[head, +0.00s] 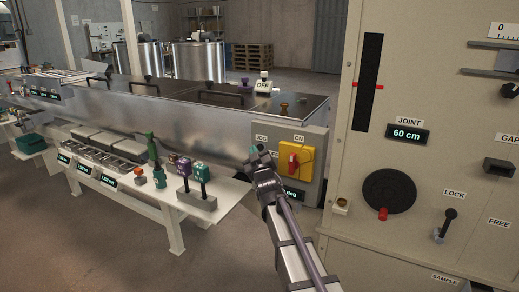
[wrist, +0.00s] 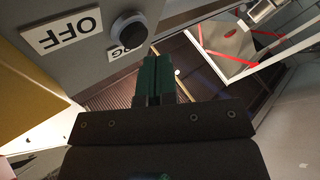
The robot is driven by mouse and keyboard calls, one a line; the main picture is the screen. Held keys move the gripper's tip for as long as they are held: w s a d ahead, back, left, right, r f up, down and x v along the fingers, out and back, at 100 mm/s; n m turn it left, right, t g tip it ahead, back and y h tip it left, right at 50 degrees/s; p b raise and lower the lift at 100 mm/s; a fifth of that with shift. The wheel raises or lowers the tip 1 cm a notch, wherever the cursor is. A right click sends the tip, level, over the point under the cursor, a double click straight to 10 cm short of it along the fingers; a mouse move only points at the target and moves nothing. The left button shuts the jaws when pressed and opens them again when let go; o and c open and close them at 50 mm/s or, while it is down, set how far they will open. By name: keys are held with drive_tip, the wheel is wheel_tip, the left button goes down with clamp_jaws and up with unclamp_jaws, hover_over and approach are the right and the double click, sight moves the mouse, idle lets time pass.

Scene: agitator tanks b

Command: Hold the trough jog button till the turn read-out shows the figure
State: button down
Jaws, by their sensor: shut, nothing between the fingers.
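The grey control box (head: 312,141) stands at the near end of the steel trough (head: 190,115). It carries a JOG label (head: 262,137) and a yellow plate with a red switch (head: 293,159). In the wrist view the dark round jog button (wrist: 129,27) sticks out beside the JOG label (wrist: 118,51). My gripper (head: 255,153) is shut and empty in front of the box's left side and hides the button in the head view. Its green fingertips (wrist: 153,62) appear just off the button. The turn read-out (head: 292,194) is mostly behind my gripper; only "deg" shows.
A tall cream panel (head: 420,165) with a JOINT display (head: 407,134) of 60 cm, a dark knob and levers stands close on the right. A white bench (head: 232,190) with handled blocks (head: 197,203) lies left of my arm. Floor in front is clear.

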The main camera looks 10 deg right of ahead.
idle(0.8)
drive_tip(key=shift+w+d, duration=0.3)
drive_tip(key=shift+w, duration=0.05)
drive_tip(key=shift+w+d, duration=0.3)
idle(0.7)
drive_tip(key=shift+s+a, duration=0.1)
idle(0.6)
drive_tip(key=shift+s+a, duration=0.5)
drive_tip(key=shift+s, duration=0.05)
drive_tip(key=s+a, duration=0.1)
drive_tip(key=s, duration=0.1)
drive_tip(key=s+a, duration=0.1)
drive_tip(key=a, duration=0.1)
drive_tip(key=shift+s+a, duration=0.15)
drive_tip(key=shift+s, duration=0.2)
